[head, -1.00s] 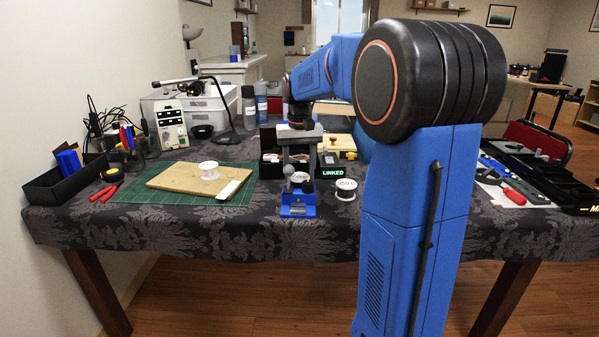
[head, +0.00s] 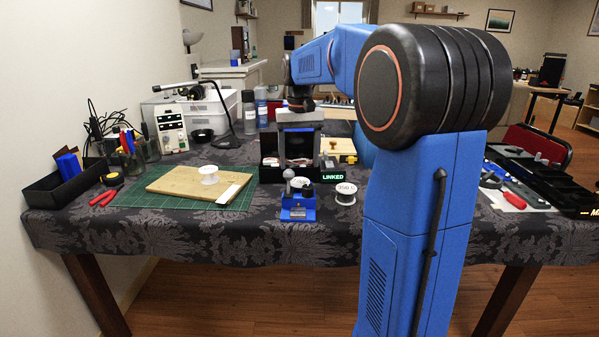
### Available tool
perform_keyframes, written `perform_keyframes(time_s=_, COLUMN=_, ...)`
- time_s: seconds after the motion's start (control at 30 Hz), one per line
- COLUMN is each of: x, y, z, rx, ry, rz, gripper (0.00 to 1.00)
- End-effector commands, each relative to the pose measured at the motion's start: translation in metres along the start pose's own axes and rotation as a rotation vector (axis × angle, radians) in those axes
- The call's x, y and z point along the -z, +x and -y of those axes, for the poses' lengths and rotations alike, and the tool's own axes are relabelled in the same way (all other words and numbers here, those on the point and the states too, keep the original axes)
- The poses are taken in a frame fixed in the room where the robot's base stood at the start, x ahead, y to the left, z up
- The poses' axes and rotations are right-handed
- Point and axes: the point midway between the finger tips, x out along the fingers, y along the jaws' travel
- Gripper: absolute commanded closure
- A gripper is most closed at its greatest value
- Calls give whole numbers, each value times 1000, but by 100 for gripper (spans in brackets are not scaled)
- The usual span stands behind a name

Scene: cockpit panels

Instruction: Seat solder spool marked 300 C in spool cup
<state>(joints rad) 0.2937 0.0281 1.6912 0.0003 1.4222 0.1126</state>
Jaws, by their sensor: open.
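My gripper (head: 299,162) points down over the black box (head: 268,176) behind the blue stand, its two fingers apart with nothing seen between them. Spools (head: 270,162) show partly inside that box; their marks are too small to read and the fingers hide some of the box. A white spool (head: 346,193) with a dark-lettered top stands on the cloth right of the blue stand; its number is not clear, perhaps 350 C or 300 C. A white spool-shaped piece (head: 209,174) stands on the wooden board (head: 174,183); I cannot tell whether it is the spool cup.
The blue stand (head: 298,210) with grey and black knobs is near the front edge. A lit LINKED sign (head: 328,176) is beside the black box. A green mat (head: 132,198) lies under the board. Cans (head: 249,112) and a soldering station (head: 171,127) stand behind.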

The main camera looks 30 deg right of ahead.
Motion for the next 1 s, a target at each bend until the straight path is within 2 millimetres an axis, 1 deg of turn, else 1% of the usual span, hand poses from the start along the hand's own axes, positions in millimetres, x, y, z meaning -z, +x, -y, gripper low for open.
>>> perform_keyframes(time_s=0.03, x=1, y=-11, z=0, rx=0, ry=0, rz=-3, gripper=31)
perform_keyframes(time_s=0.1, x=0, y=-23, z=0, rx=0, ry=0, rz=-2, gripper=31)
perform_keyframes(time_s=0.3, x=0, y=-50, z=0, rx=0, ry=0, rz=0, gripper=31)
perform_keyframes(time_s=0.43, x=0, y=-58, z=0, rx=0, ry=0, rz=-1, gripper=31)
perform_keyframes(time_s=0.67, x=-3, y=-61, z=1, rx=0, ry=-3, rz=-2, gripper=31)
perform_keyframes(time_s=0.77, x=-17, y=-60, z=5, rx=2, ry=-17, rz=-17, gripper=31)
perform_keyframes(time_s=0.83, x=-33, y=-58, z=10, rx=4, ry=-35, rz=-35, gripper=31)
perform_keyframes(time_s=0.97, x=-75, y=-50, z=20, rx=10, ry=-80, rz=-80, gripper=31)
perform_keyframes(time_s=1.0, x=-88, y=-46, z=22, rx=12, ry=-95, rz=-94, gripper=31)
